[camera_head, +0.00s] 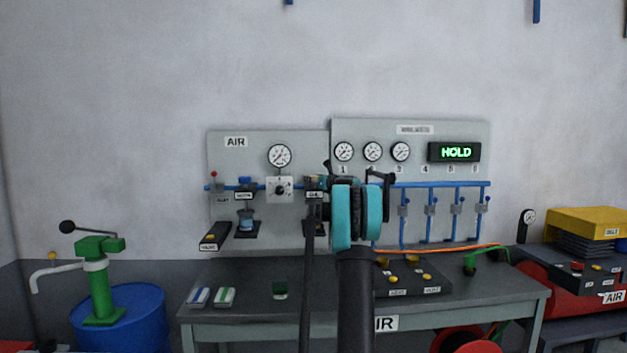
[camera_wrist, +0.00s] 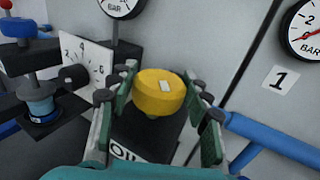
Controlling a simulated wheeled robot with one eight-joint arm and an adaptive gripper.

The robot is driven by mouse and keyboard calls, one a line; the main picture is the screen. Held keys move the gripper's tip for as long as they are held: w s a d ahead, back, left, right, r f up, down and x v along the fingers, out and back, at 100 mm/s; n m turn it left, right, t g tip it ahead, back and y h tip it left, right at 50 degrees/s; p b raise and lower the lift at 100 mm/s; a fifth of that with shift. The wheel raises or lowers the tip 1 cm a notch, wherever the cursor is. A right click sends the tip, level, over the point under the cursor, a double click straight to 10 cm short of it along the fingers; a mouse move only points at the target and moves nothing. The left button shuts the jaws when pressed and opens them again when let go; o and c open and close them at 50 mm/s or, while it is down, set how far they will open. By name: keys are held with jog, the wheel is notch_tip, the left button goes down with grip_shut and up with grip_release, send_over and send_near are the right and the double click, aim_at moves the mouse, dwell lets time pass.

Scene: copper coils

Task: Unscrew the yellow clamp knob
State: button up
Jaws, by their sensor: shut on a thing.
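The yellow clamp knob (camera_wrist: 158,92), round with a pale rectangular mark on its top, shows in the middle of the wrist view. It sits over a dark block with a white label, partly cut off, that starts "OI". My gripper (camera_wrist: 160,84) is shut on the knob, with green-padded fingers to its left and right. In the head view my gripper (camera_head: 327,181) is at the wall panel, beside the block with the small label (camera_head: 315,194). My arm and wrist largely hide the knob there.
A white dial plate (camera_head: 281,189) and a blue-bowled unit (camera_head: 246,220) are close on the left. Blue pipes (camera_head: 430,184) run to the right. Gauges (camera_head: 279,156) are above. The bench (camera_head: 240,309) below holds small boxes. A display (camera_head: 455,152) reads HOLD.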

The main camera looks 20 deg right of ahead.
jog(key=n+g+y, duration=0.1)
jog(key=n+y, duration=0.1)
jog(key=y, duration=0.1)
jog(key=n+g+y, duration=0.1)
jog(key=n+y, duration=0.1)
jog(key=y, duration=0.1)
jog(key=shift+d+n+g+y, duration=0.1)
jog(key=shift+n+g+y, duration=1.1)
jog(key=shift+y, duration=0.2)
jog(key=o, duration=1.2)
jog(key=v, duration=1.1)
jog(key=shift+s+d, duration=0.25)
jog(key=shift+s, duration=0.1)
